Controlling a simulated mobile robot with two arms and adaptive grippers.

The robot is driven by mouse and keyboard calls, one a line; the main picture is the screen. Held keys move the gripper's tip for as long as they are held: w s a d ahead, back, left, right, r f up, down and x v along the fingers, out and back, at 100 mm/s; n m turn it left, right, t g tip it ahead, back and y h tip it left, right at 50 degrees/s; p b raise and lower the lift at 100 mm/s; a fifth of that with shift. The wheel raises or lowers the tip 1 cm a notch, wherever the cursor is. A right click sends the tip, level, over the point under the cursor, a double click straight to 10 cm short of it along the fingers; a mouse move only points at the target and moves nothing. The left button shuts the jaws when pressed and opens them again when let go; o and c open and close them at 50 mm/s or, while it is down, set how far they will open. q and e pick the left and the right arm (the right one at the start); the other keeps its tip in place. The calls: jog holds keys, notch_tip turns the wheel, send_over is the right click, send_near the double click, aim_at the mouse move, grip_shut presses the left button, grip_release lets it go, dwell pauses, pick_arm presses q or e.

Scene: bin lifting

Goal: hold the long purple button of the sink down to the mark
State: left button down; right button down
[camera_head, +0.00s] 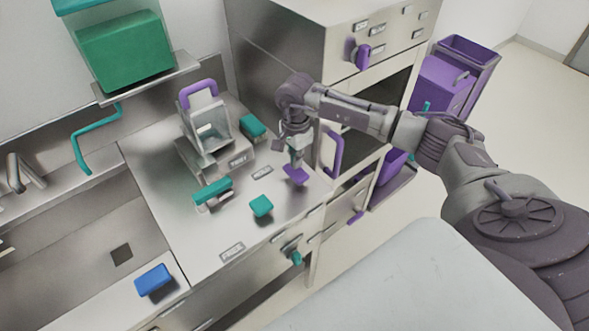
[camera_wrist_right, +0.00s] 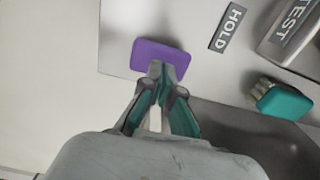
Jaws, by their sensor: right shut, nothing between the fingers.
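The long purple button (camera_head: 296,175) is on the steel counter by the sink, near its right end, beside a small plate marked HOLD (camera_wrist_right: 227,27). My right gripper (camera_head: 296,160) points down over the button with its fingers shut and empty. In the right wrist view the button (camera_wrist_right: 158,56) lies just beyond the fingertips (camera_wrist_right: 160,72), which overlap its near edge. I cannot tell whether the tips touch it or how far down it is. The mark is not visible. My left gripper is not in view.
A steel device marked TEST with a purple handle (camera_head: 199,91) is behind. A steel cabinet (camera_head: 290,50) stands close to my right arm. A blue block (camera_head: 153,280) lies at front left.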

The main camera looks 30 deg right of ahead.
aim_at(296, 171)
jog(key=shift+f, duration=0.1)
dwell(0.3)
jog(key=shift+f+b, duration=1.6)
dwell(6.0)
